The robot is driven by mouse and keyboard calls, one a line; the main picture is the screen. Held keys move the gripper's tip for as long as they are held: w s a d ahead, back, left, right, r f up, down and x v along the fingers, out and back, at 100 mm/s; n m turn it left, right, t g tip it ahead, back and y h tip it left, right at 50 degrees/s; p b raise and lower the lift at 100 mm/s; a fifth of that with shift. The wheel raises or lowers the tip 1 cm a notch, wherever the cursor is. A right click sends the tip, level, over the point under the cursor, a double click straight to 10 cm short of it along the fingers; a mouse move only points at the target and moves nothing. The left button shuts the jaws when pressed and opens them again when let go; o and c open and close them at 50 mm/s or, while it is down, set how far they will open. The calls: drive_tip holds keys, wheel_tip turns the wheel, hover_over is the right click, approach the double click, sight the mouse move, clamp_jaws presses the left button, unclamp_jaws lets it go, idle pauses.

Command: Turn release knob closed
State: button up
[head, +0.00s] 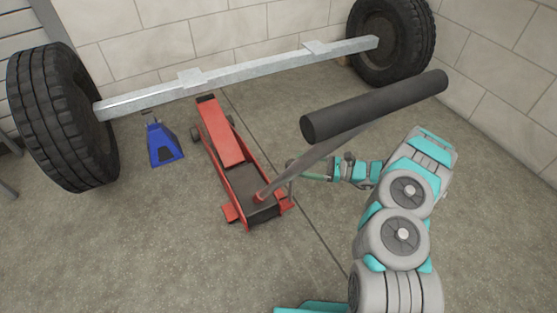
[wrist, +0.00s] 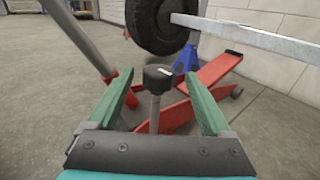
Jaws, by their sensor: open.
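The release knob (wrist: 158,77) is a black knob with a white mark, on top of a grey upright shaft. In the wrist view it stands between the two green fingers of my gripper (wrist: 159,98), with a gap on each side. The red floor jack (head: 222,138) lies on the floor with its low arm pointing toward the axle. Its long handle with a black grip (head: 375,106) slants up to the right. In the head view my gripper (head: 298,170) is beside the jack's rear end, and the knob is hard to make out there.
A grey axle (head: 245,70) with two tyres (head: 62,118) (head: 392,40) spans the back near the block wall. A blue jack stand (head: 163,142) stands left of the jack. The jack handle (wrist: 88,45) rises close to the left finger in the wrist view. The front floor is clear.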

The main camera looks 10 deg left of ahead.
drive_tip(key=a, duration=0.7)
drive_tip(key=shift+w, duration=0.2)
clamp_jaws()
drive_tip(key=shift+d, duration=0.1)
idle(0.4)
